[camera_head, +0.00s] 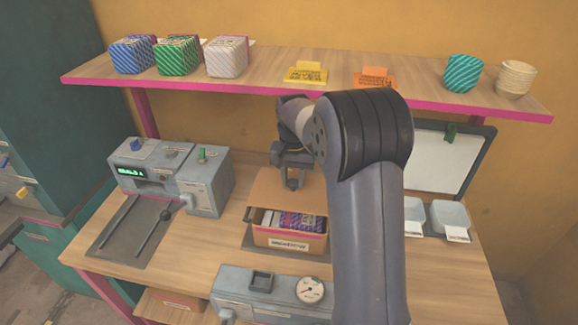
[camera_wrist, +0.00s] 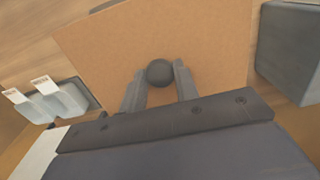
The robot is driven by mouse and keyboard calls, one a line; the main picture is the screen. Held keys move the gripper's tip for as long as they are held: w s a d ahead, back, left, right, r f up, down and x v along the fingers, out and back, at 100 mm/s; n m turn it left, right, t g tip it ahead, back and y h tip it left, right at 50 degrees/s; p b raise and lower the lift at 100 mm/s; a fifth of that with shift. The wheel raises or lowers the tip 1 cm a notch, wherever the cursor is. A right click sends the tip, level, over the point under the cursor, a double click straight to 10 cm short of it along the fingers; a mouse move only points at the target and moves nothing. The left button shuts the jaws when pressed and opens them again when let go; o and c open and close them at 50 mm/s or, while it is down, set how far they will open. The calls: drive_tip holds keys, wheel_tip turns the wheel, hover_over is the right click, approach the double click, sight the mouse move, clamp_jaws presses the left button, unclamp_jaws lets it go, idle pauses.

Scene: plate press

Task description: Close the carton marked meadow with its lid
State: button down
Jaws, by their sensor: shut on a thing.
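The carton (camera_head: 290,239) is an open brown box on the workbench, with a pale label on its front too small to read surely. Striped and plain packets (camera_head: 299,220) show inside at its front. The flat brown lid (camera_head: 276,191) covers the rear of the opening in the head view; I cannot tell whether it touches the carton. My gripper (camera_head: 293,183) is over the lid. In the wrist view my gripper (camera_wrist: 158,86) is shut on the lid's round dark knob (camera_wrist: 160,72), and the lid (camera_wrist: 205,32) spreads beyond the fingers.
A grey machine (camera_head: 205,181) stands left of the carton, and a grey box with a gauge (camera_head: 311,290) in front. Pale trays (camera_head: 450,216) are at the right. The upper shelf (camera_head: 340,86) holds patterned blocks, cards and stacked bowls. My arm hides part of the bench.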

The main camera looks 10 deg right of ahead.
sight(293, 190)
drive_tip(key=shift+s+f+b, duration=0.1)
drive_tip(key=shift+f+b, duration=1.75)
drive_tip(key=shift+f, duration=0.45)
drive_tip(key=shift+f+b, duration=0.5)
drive_tip(key=shift+f, duration=0.5)
drive_tip(key=shift+f, duration=0.55)
drive_tip(key=c, duration=1)
unclamp_jaws()
drive_tip(key=shift+o, duration=0.4)
drive_tip(key=o, duration=0.4)
